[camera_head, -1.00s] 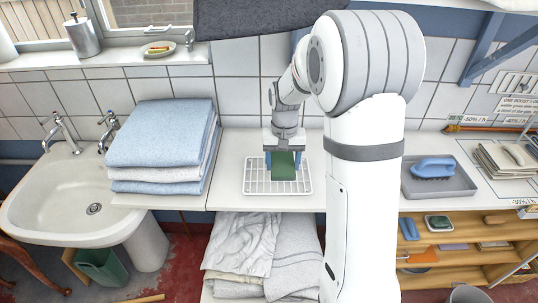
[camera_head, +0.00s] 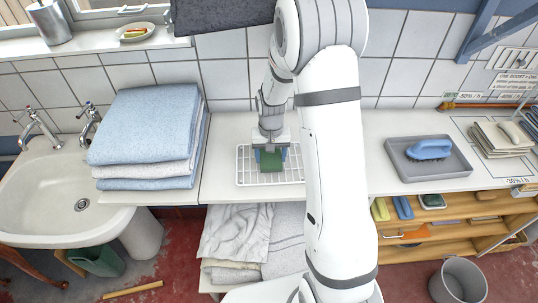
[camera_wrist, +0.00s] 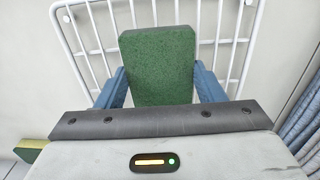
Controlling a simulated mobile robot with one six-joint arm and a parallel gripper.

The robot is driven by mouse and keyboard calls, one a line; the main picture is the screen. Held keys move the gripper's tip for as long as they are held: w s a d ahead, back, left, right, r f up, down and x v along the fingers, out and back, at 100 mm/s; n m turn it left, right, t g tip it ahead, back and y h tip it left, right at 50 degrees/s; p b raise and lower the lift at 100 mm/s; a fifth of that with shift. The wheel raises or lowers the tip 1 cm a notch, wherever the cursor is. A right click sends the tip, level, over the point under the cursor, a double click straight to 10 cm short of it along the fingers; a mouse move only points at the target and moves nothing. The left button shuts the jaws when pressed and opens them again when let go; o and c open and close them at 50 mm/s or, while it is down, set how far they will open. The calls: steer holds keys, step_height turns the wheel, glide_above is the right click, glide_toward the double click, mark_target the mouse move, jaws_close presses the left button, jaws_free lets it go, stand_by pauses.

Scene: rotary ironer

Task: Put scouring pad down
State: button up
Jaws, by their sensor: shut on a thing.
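The green scouring pad (camera_head: 270,160) is between the blue fingers of my gripper (camera_head: 270,152), which is shut on it. In the wrist view the pad (camera_wrist: 158,65) stands out past the fingers, with its broad green face showing. It is over the white wire rack (camera_head: 243,178) on the counter, whose bars also show behind the pad in the wrist view (camera_wrist: 236,20). Whether the pad's lower edge touches the bars cannot be told. The rack holds nothing else that I can see.
Folded blue and white towels (camera_head: 145,130) are stacked left of the rack, beside the sink (camera_head: 60,195). A grey tray (camera_head: 455,170) with a blue brush (camera_head: 430,149) lies to the right. A green and yellow pad (camera_wrist: 30,150) shows at the wrist view's lower left.

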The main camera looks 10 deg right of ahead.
mark_target(270, 157)
steer(key=shift+f, duration=0.45)
steer(key=shift+f, duration=0.15)
steer(key=o, duration=0.9)
step_height(270, 157, up, 11)
steer(key=b, duration=0.2)
steer(key=s+r+t, duration=0.1)
steer(key=s+r, duration=0.2)
steer(key=s, duration=0.4)
steer(key=s+r+n+t, duration=0.1)
steer(key=s+r, duration=0.3)
steer(key=s, duration=0.4)
steer(key=s+r+n+t, duration=0.1)
steer(key=s+r, duration=0.3)
steer(key=s, duration=0.4)
steer(key=shift+s+a+r, duration=0.15)
steer(key=shift+a+r, duration=0.1)
